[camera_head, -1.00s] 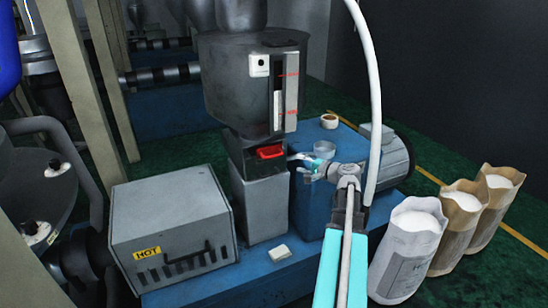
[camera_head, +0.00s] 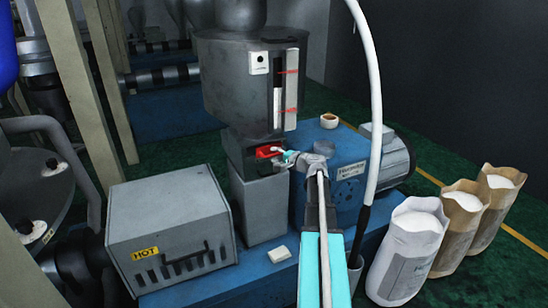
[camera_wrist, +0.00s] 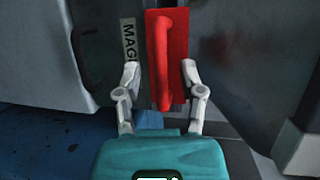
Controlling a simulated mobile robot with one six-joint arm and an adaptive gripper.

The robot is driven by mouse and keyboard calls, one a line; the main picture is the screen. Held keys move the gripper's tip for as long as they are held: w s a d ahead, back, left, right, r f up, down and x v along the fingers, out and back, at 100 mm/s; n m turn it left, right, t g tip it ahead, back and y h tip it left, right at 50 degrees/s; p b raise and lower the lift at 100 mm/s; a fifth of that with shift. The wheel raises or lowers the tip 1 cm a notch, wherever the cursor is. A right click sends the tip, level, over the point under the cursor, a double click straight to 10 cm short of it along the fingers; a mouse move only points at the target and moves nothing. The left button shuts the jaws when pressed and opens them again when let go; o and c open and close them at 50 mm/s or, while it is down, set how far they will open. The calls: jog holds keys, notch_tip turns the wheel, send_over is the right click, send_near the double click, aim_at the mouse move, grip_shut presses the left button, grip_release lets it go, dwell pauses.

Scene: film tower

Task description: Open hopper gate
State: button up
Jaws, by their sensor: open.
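The hopper (camera_head: 222,90) is a large grey vessel with a sight window and red marks on its front. Its red gate handle (camera_head: 268,151) sits at the neck below it. In the wrist view the red plate with its raised red handle bar (camera_wrist: 162,62) fills the upper middle. My gripper (camera_head: 282,154) is right at the handle in the head view. In the wrist view my gripper (camera_wrist: 160,82) is open, one pale finger on each side of the red plate's lower part. I cannot tell whether the fingers touch it.
A grey box marked HOT (camera_head: 170,225) stands at the left on the blue base (camera_head: 185,291). A motor (camera_head: 392,162) lies to the right. Several open sacks of white material, one of them white (camera_head: 408,255), stand on the floor at the right. A label (camera_wrist: 129,40) is beside the red plate.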

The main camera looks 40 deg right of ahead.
jog(key=shift+w+a, duration=0.1)
jog(key=shift+w, duration=0.3)
grip_shut()
